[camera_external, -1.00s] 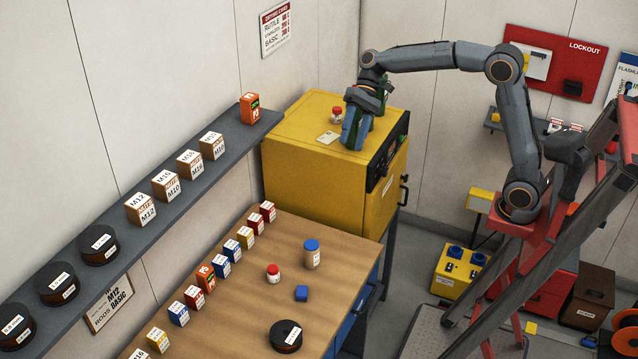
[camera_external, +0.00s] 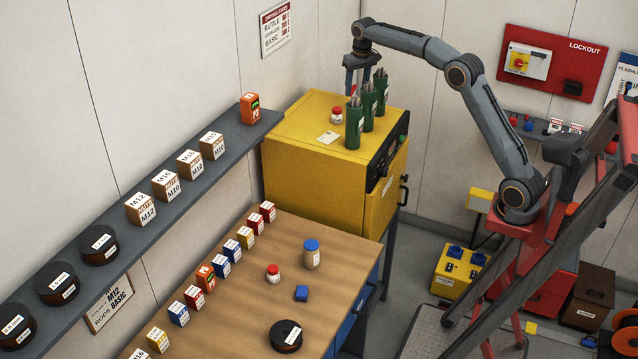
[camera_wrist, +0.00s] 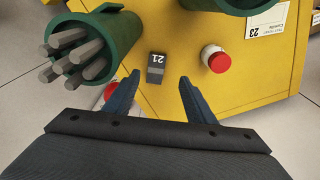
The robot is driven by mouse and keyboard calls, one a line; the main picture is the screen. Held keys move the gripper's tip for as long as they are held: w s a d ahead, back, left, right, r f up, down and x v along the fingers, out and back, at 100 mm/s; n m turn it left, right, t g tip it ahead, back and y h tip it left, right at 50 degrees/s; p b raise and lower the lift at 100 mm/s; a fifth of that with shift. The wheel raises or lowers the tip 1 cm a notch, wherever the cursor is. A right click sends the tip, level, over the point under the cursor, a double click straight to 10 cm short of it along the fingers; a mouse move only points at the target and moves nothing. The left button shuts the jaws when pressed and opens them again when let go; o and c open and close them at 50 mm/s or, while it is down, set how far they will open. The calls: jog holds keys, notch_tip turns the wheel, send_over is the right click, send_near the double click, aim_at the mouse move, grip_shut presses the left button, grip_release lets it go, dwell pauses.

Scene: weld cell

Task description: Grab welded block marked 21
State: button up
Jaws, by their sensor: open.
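The block marked 21 is a small dark grey block (camera_wrist: 155,75) with a white label on top, lying on the yellow cabinet (camera_wrist: 240,88) in the wrist view. In the external view I cannot make it out. My gripper (camera_wrist: 160,78) is open and empty, its two blue fingers pointing toward the block, which appears between and just beyond the fingertips. In the external view my gripper (camera_external: 361,88) hangs above the back of the cabinet, behind the green canisters.
Green canisters (camera_external: 354,125) holding grey rods stand on the cabinet; one is close left of the block in the wrist view (camera_wrist: 118,30). A red-capped jar (camera_wrist: 214,58) stands to its right. A card marked 23 (camera_wrist: 268,25) lies beyond. The workbench (camera_external: 265,305) holds small boxes.

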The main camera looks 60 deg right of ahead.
jog(key=shift+d+f, duration=0.3)
jog(key=shift+d, duration=0.05)
jog(key=shift+w+d+f+p, duration=0.2)
jog(key=shift+f+p, duration=0.55)
jog(key=shift+f, duration=0.45)
jog(key=shift+w+d+f+p, duration=0.1)
jog(key=shift+w+f+p, duration=0.1)
jog(key=shift+f+p, duration=0.75)
jog(key=shift+w+d+f+p, duration=0.2)
jog(key=shift+f+p, duration=0.35)
jog(key=shift+f, duration=0.85)
jog(key=c, duration=1.1)
jog(key=shift+r, duration=0.1)
grip_shut()
jog(key=shift+r, duration=0.1)
